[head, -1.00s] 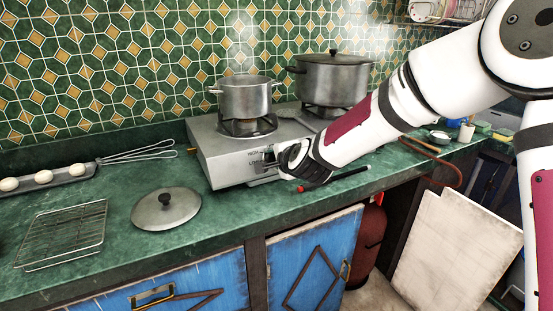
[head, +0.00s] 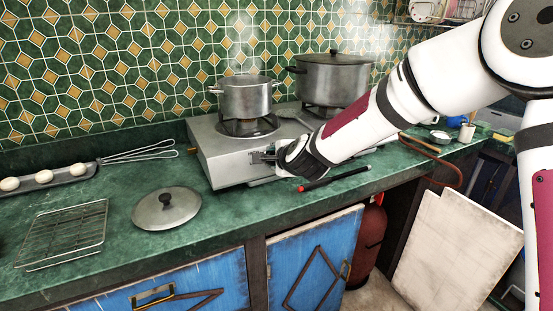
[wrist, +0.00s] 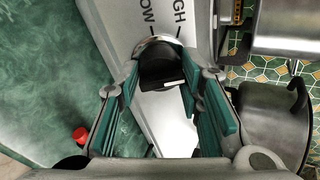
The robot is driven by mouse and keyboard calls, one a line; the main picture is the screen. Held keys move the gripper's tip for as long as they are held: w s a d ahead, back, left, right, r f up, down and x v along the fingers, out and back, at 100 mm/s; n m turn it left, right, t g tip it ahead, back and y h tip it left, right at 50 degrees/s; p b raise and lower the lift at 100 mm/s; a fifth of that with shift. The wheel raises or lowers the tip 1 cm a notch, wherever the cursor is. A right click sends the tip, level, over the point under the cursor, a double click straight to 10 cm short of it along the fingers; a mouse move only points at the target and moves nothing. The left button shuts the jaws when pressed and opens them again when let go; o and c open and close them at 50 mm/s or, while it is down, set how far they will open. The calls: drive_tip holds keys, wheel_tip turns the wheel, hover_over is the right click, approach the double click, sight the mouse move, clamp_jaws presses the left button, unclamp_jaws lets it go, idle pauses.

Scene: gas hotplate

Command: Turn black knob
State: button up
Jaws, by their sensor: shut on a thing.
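The black knob (wrist: 160,66) sits in a silver ring on the hotplate's front panel, with the words LOW and HIGH above it in the wrist view. A pale bar shows across the knob's lower part. My gripper (wrist: 160,80) has its green-padded fingers on either side of the knob and is shut on it. In the head view my gripper (head: 262,157) is at the front face of the gas hotplate (head: 218,162), and the knob is hidden there by the fingers.
A steaming small pot (head: 246,98) and a larger lidded pot (head: 333,80) stand on the burners. A black stick with a red tip (head: 333,179) lies below my gripper. A lid (head: 166,209) and wire rack (head: 62,235) lie left on the counter.

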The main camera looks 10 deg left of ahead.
drive_tip(key=o, duration=1.2)
drive_tip(key=shift+c, duration=0.2)
drive_tip(key=v, duration=1.2)
drive_tip(key=shift+d, duration=0.1)
